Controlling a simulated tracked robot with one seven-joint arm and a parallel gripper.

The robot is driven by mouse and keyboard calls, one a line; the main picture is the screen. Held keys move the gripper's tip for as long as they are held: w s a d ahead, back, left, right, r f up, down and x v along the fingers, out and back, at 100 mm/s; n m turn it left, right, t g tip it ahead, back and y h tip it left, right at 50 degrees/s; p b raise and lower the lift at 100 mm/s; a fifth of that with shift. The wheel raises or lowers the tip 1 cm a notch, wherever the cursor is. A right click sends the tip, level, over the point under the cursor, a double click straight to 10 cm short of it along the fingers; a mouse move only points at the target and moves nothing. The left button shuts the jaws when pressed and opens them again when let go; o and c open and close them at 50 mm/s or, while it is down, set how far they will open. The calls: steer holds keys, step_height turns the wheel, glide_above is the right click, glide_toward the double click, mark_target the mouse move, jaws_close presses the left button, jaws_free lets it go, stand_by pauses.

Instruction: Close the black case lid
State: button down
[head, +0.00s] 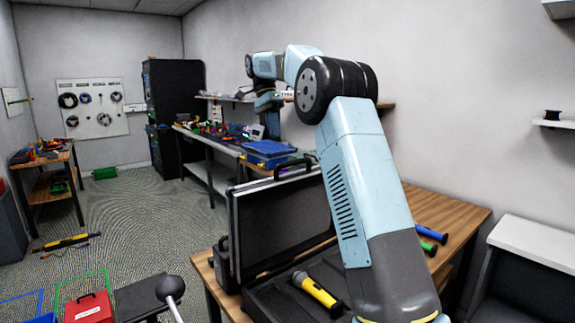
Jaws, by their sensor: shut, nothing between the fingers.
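The black case stands open on the wooden table. Its lid (280,222) is upright, with a pale metal rim and a dark handle on its top edge. The case base (262,301) lies in front of the lid, partly cut off by the bottom of the picture and partly hidden by my arm. My gripper (271,128) is small in view at the end of my arm, above and beyond the lid's top edge. It is shut and empty, apart from the lid as seen here; its fingertips are hard to make out.
A workbench with a blue box (268,150) and tools stands behind the lid. A red box (88,308) is at lower left. Carpet (140,215) is open at left.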

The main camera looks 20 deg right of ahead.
mark_target(289, 163)
steer(key=shift+s+d+f, duration=0.45)
steer(key=shift+s+f, duration=0.7)
steer(key=shift+f, duration=0.45)
steer(key=shift+s+d+f, duration=0.5)
steer(key=shift+s+f, duration=0.6)
steer(key=shift+f, duration=0.55)
steer(key=shift+s+d+f, duration=0.45)
steer(key=shift+s+f, duration=0.7)
steer(key=shift+f, duration=0.45)
